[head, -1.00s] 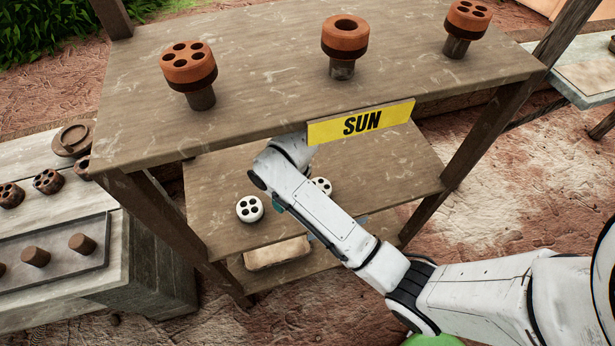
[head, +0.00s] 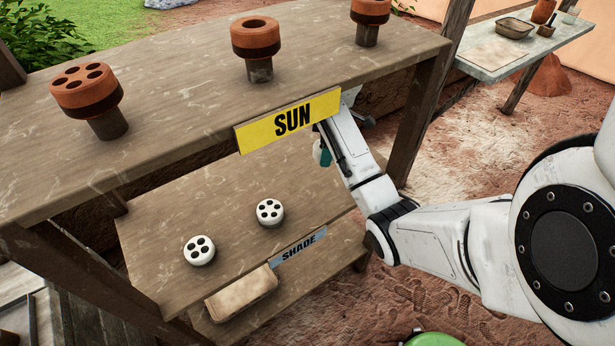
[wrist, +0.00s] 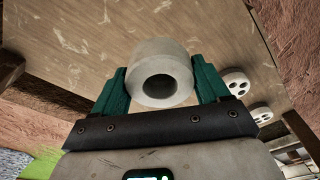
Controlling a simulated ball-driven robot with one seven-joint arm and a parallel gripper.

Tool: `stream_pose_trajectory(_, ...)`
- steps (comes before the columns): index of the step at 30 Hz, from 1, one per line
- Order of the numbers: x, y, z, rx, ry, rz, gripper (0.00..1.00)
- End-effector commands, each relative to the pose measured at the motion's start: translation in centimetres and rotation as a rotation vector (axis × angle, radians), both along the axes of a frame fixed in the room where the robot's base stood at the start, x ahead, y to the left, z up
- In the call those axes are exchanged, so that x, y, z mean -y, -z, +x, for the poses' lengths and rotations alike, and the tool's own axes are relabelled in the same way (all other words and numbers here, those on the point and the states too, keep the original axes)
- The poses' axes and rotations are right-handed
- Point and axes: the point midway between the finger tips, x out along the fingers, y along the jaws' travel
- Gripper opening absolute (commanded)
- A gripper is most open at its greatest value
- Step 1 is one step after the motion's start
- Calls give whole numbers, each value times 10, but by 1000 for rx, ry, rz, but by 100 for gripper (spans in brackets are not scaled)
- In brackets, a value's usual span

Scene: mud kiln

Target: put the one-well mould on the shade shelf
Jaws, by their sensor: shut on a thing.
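My gripper (wrist: 160,78) is shut on the one-well mould (wrist: 168,92), a pale round block with a single central hole, held between teal fingers in the wrist view. The shade shelf (head: 150,225) is the wooden board under the upper one, marked by a grey-blue SHADE sign (head: 298,248). In the wrist view the shelf (wrist: 75,40) lies behind the mould; I cannot tell whether they touch.
Two white several-hole moulds (head: 199,250) (head: 270,212) stand on the left and middle of the shade shelf. The upper SUN shelf (head: 180,85) overhangs it, with red-brown moulds on pegs. A post (head: 418,120) stands at the right. The shelf's right part looks clear.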

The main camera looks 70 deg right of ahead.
Motion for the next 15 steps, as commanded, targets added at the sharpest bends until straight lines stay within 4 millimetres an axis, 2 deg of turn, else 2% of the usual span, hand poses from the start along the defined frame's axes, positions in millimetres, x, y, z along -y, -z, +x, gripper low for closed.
stream_pose_trajectory(1,0,11,0,0,0,0,36)
stream_pose_trajectory(8,-1,48,0,-2,1,2,36)
stream_pose_trajectory(15,-1,67,0,-1,1,1,36)
